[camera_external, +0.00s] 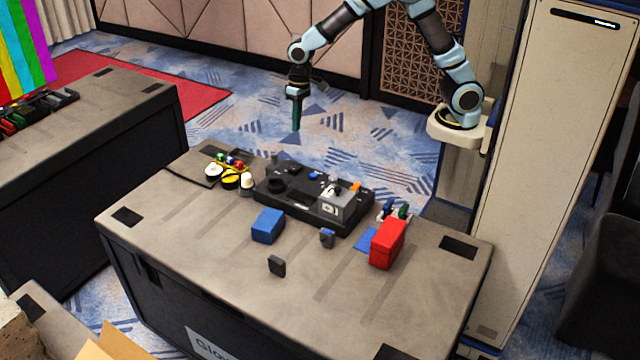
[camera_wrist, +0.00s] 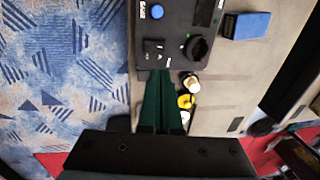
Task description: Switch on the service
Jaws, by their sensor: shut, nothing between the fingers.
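The black control panel (camera_external: 300,208) lies on the grey table. It carries a dark round knob (camera_external: 277,184), a blue button (camera_external: 313,175) and a grey box (camera_external: 343,206) with an orange part on top. In the wrist view the panel's end shows the round knob (camera_wrist: 198,48), the blue button (camera_wrist: 157,11) and a small black switch-like part (camera_wrist: 154,50) with unreadable marks. My gripper (camera_external: 296,127) hangs above and behind the table, pointing down, apart from the panel. Its dark green fingers (camera_wrist: 160,74) are together and empty; they hide some of the area below the panel's edge.
White and yellow round pieces (camera_external: 230,180) stand left of the panel. A blue box (camera_external: 268,226), a small dark block (camera_external: 277,265) and a red box (camera_external: 388,243) are in front and to the right.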

